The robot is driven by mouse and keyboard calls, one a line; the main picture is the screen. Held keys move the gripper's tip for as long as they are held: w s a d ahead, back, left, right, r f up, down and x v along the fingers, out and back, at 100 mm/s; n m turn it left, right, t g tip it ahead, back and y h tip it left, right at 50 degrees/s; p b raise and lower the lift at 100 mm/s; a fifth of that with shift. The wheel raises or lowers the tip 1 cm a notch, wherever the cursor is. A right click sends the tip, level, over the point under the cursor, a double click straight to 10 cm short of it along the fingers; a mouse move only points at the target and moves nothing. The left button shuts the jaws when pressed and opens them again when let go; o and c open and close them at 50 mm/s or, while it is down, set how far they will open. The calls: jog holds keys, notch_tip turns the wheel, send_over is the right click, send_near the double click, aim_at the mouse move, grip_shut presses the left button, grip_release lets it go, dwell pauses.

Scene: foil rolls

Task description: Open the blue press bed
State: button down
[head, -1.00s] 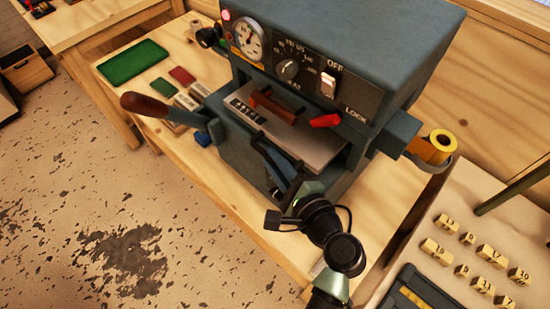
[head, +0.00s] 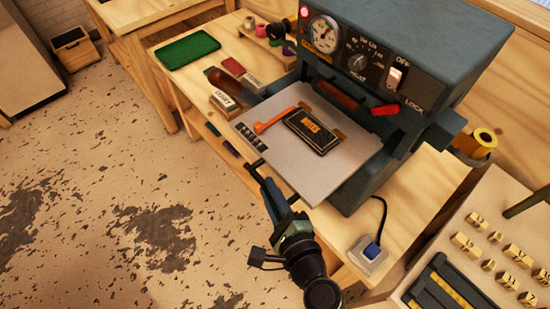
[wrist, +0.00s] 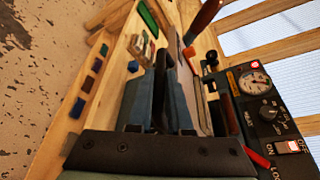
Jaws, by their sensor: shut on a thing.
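The blue-grey press (head: 400,55) stands on a wooden bench. Its flat grey bed (head: 340,180) is slid out of the front. On the bed lie a dark block with gold lettering (head: 312,131) and an orange strip (head: 276,120). My gripper (head: 262,180) is at the bed's front edge, shut on the dark bed handle (head: 257,163). In the wrist view my gripper's fingers (wrist: 163,90) have the dark handle (wrist: 166,62) between them. The fingers hide part of the handle.
A brown-handled lever (head: 226,83) rises left of the bed. A red LOCK lever (head: 385,110) and heat dial (head: 358,62) are on the front panel. A white box with a blue button (head: 370,254) sits on the bench at right. Floor space is free at left.

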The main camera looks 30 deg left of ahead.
jog(key=shift+s, duration=0.1)
jog(key=c, duration=0.8)
grip_release()
jog(key=shift+c, duration=0.2)
jog(key=b+v, duration=0.2)
jog(key=v, duration=1.1)
jog(key=shift+b, duration=0.35)
